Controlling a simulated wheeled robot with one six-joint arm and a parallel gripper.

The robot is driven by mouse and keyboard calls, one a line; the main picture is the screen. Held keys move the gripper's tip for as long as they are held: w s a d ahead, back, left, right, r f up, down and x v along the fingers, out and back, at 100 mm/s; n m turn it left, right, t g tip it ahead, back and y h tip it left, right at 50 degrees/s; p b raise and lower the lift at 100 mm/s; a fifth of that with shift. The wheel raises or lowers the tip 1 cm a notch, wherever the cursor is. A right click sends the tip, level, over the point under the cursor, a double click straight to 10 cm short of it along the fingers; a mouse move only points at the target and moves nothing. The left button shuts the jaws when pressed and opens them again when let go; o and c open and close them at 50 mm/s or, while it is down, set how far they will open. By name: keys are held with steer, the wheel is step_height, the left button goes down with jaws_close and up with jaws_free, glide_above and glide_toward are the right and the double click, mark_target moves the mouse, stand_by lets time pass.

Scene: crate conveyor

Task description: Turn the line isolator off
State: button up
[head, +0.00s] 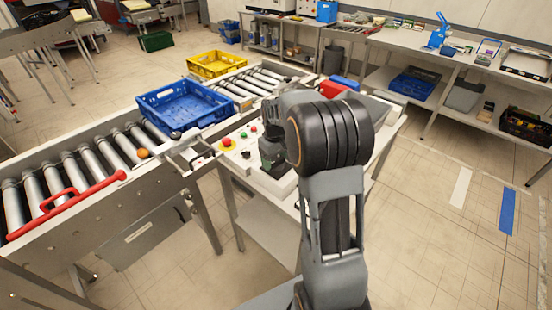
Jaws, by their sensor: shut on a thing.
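A control panel (236,160) with a pale top stands beside the conveyor, in the middle of the head view. It carries a red mushroom button on a yellow ring (227,143), a small red button (243,134), a green button (253,129) and a black knob (246,154). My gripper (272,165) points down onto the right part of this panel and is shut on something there. Its fingertips are hidden behind my arm. What it grips, by its place on the panel, appears to be the line isolator; its handle and position cannot be made out.
A roller conveyor (115,165) runs along the left, bearing a blue crate (165,119) and, farther back, a yellow crate (205,73). A bench (440,118) lines the back right. The right floor is open.

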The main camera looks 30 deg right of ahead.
mark_target(275, 160)
steer(key=shift+n, duration=0.6)
steer(key=o, duration=0.9)
steer(key=shift+o, duration=0.2)
step_height(275, 160, up, 14)
steer(key=shift+b, duration=0.35)
steer(key=shift+f, duration=0.1)
stand_by(0.4)
